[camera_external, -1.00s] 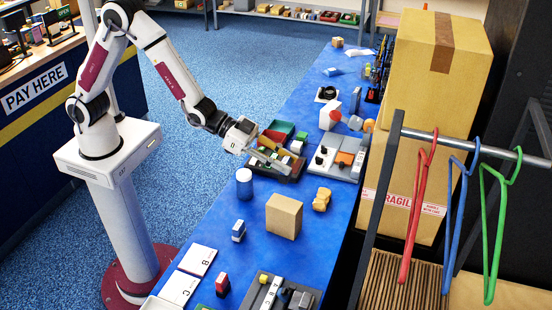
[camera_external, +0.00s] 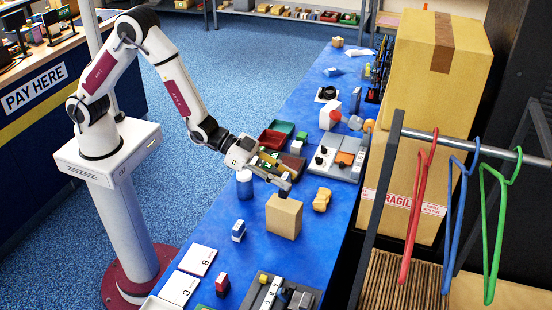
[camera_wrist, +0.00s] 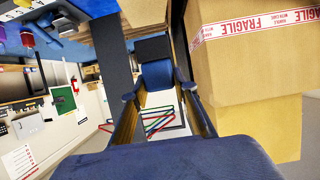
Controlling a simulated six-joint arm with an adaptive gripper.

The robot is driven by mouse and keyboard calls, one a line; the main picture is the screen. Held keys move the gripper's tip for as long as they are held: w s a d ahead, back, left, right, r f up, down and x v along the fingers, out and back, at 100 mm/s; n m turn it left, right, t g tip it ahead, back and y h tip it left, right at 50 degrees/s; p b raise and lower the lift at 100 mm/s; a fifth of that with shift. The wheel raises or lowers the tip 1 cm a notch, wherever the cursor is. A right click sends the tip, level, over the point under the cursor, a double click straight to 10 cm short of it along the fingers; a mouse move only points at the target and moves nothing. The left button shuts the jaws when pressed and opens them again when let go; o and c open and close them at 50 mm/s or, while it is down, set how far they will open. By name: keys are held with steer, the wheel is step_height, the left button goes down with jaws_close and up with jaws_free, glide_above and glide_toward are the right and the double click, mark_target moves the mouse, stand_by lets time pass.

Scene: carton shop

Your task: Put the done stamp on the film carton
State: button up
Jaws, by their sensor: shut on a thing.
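A plain brown carton (camera_external: 284,216) stands upright on the blue table in the external view; no film label is readable on it. My gripper (camera_external: 284,184) is just above its top edge, close to it; I cannot tell whether they touch. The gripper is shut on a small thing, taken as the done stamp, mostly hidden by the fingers. In the wrist view, a dark block (camera_wrist: 153,48) shows at the far end of the gripper; its stamp face is hidden.
A blue cylinder (camera_external: 244,183) and an orange object (camera_external: 322,200) stand near the carton. A grey tray (camera_external: 348,172) lies behind. White cards marked B (camera_external: 198,260) and C (camera_external: 179,287) lie at the front left. A clothes rail with hangers (camera_external: 419,205) is at right.

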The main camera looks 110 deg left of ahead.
steer(key=shift+f, duration=1.85)
steer(key=shift+f, duration=0.1)
steer(key=o, duration=1.1)
steer(key=shift+s+r, duration=0.25)
steer(key=v, duration=1.1)
steer(key=shift+s, duration=0.2)
steer(key=shift+r, duration=0.1)
steer(key=shift+r, duration=0.15)
